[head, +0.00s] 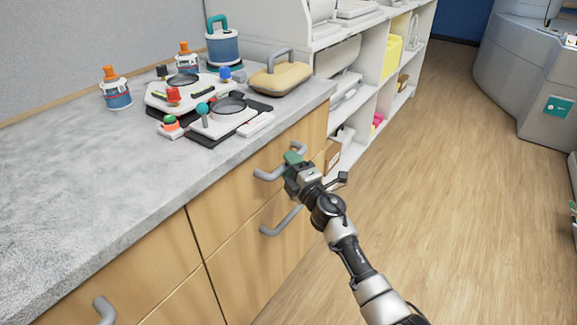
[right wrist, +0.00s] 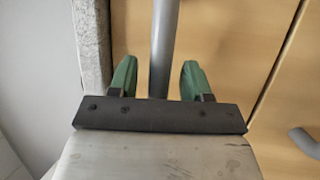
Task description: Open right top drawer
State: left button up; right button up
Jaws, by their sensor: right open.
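The right top drawer (head: 235,184) is a light wood front under the grey counter, and it looks flush with the cabinet. Its grey bar handle (head: 267,175) is partly covered by my right gripper (head: 292,160). In the right wrist view, the handle (right wrist: 165,40) runs between the two green fingers of my right gripper (right wrist: 157,78), with a gap visible on each side. The right gripper is open around the bar, not clamped on it. My left gripper is in neither view.
A lower drawer handle (head: 281,222) sits below, and another handle (head: 104,309) shows at bottom left. The counter (head: 75,170) holds bottles, a blue canister (head: 222,47) and lab devices. White shelves (head: 372,75) stand beyond. The wood floor (head: 455,190) at right is clear.

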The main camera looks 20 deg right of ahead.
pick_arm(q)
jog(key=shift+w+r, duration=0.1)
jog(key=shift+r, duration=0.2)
pick_arm(e)
jog(key=shift+w+a+r, duration=0.1)
jog(key=shift+w+a, duration=0.05)
jog(key=shift+w, duration=0.2)
jog(key=shift+c, duration=0.5)
grip_shut()
jog(key=shift+s, duration=0.1)
